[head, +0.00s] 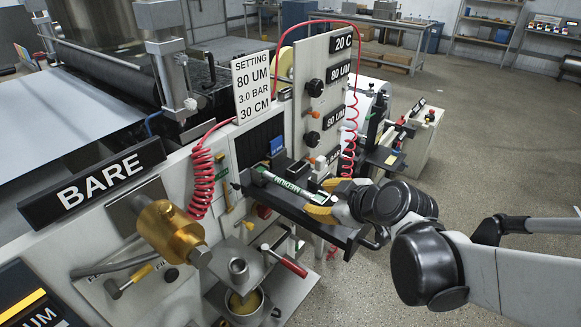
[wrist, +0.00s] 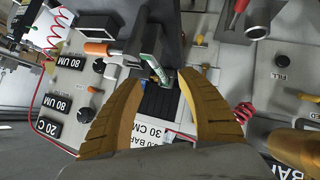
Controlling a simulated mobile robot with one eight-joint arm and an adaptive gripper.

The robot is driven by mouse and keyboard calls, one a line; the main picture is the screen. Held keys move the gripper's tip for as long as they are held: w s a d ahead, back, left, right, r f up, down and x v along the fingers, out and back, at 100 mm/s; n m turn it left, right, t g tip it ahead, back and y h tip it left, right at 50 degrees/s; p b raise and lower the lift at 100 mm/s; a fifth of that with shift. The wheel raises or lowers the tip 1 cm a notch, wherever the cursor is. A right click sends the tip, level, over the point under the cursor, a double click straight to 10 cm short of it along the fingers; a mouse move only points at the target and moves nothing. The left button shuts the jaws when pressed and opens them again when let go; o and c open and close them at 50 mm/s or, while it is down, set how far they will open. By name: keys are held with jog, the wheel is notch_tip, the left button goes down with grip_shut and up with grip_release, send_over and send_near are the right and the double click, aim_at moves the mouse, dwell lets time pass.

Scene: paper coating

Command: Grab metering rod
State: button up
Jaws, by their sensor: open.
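A metering rod with a green MEDIUM label (head: 286,188) lies on a black tray (head: 262,193) at the front of the coating machine. It runs from the tray's left end toward my gripper. My gripper (head: 319,198) has yellow-orange fingers and is open at the rod's right end. In the wrist view, the green-labelled rod (wrist: 152,48) shows just beyond and between the two open fingertips (wrist: 160,78). I cannot tell whether the fingers touch the rod.
A brass cylinder (head: 168,229) juts out at the lower left. A red-handled tool (head: 284,261) and a pot (head: 244,304) are below the tray. A panel with knobs (head: 318,90) and a red coiled hose (head: 349,146) stand behind. The floor (head: 480,130) at right is clear.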

aim_at(290, 186)
jog(key=w+a+f+n+b, duration=0.1)
jog(key=w+a+f, duration=0.1)
jog(key=w, duration=0.1)
jog(key=w+a+f+b, duration=0.1)
jog(key=w+a, duration=0.1)
jog(key=w, duration=0.2)
jog(key=w+a+f+n+y+b, duration=0.1)
jog(key=w+a+f, duration=0.1)
jog(key=w+a, duration=0.1)
jog(key=shift+w+a+f+n+t, duration=0.1)
jog(key=shift+w+f+n+t, duration=0.25)
jog(key=shift+w, duration=0.1)
jog(key=shift+s+r, duration=0.1)
jog(key=shift+c, duration=0.8)
grip_shut()
